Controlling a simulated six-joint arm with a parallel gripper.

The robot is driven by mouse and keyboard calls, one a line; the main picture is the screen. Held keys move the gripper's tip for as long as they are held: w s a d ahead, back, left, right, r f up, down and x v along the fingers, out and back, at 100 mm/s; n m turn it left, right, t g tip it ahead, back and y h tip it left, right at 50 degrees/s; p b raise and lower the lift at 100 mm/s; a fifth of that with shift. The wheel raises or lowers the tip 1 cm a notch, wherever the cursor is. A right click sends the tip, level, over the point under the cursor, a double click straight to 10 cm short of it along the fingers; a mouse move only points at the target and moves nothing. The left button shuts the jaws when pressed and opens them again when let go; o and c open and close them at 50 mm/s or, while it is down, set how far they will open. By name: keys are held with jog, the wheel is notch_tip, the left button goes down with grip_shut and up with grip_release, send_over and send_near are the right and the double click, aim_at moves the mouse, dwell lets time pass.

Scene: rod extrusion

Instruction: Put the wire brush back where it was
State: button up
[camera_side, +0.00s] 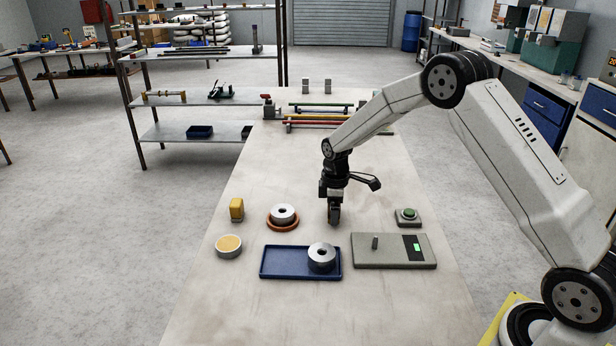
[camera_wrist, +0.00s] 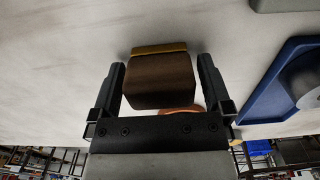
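My gripper (camera_side: 335,215) points down over the middle of the table, right of the orange ring. In the wrist view its two dark fingers (camera_wrist: 160,88) stand on either side of a brown block with a yellowish strip along one edge, which I take to be the wire brush (camera_wrist: 160,82). The fingers appear to touch its sides, so the gripper looks shut on it. In the side view the brush is hard to tell apart from the dark fingertips. Whether it touches the table is unclear.
Nearby are a metal ring (camera_side: 283,212) on an orange ring base (camera_side: 282,225), a yellow block (camera_side: 237,209), a round dish (camera_side: 229,246), a blue tray (camera_side: 283,263) holding another metal ring (camera_side: 321,256), a grey plate fixture (camera_side: 393,258) and a green button (camera_side: 408,214). Rods (camera_side: 318,123) lie at the back.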

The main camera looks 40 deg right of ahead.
notch_tip(320, 180, up, 12)
jog(key=shift+r, duration=0.2)
dwell(0.7)
dwell(0.5)
jog(key=s+a+f+m+t, duration=0.1)
jog(key=s+a+m, duration=0.3)
jog(key=s, duration=0.7)
jog(key=s+a+f+m+t, duration=0.1)
jog(key=s+a+f+m, duration=0.2)
jog(key=s, duration=0.9)
jog(key=shift+a+m+t, duration=0.3)
jog(key=shift+a+m, duration=0.45)
jog(key=shift+m, duration=0.25)
